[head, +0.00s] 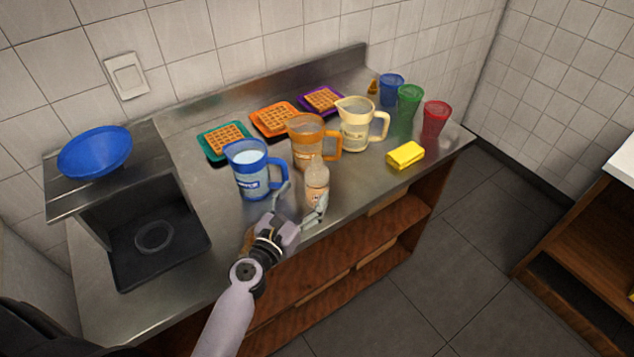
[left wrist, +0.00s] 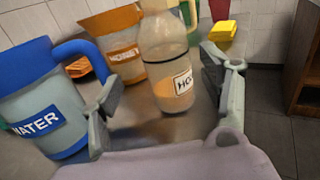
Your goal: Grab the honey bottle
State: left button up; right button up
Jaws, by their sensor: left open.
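The honey bottle (head: 317,183), small and clear with amber contents and a white label, stands upright on the steel counter. In the left wrist view the bottle (left wrist: 166,52) appears in the gap between my fingers, just beyond the tips, with its label partly readable as "HO". My left gripper (head: 304,204) is open and empty at the counter's front edge, close to the bottle; its two fingers (left wrist: 168,84) flank the bottle in the wrist view. I cannot tell whether either finger touches it. My right gripper is not in view.
A blue jug (head: 248,172) labelled "WATER" stands close left of the bottle, its handle near my left finger. An orange jug (head: 305,140) labelled "HONEY" stands behind.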

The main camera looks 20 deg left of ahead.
aim_at(311, 188)
pick_arm(q)
jog(key=shift+w+d+r+p, duration=0.15)
jog(key=shift+w+d, duration=0.15)
jog(key=shift+w, duration=0.65)
jog(key=shift+w+d+f+p, duration=0.15)
jog(key=shift+w+d, duration=0.1)
jog(key=shift+w, duration=0.75)
jog(key=shift+w+d+r+p, duration=0.15)
jog(key=shift+w+d, duration=0.15)
jog(key=shift+w, duration=0.65)
jog(key=shift+s, duration=0.1)
jog(key=shift+c, duration=0.5)
jog(key=shift+r, duration=0.1)
jog(key=c, duration=1.3)
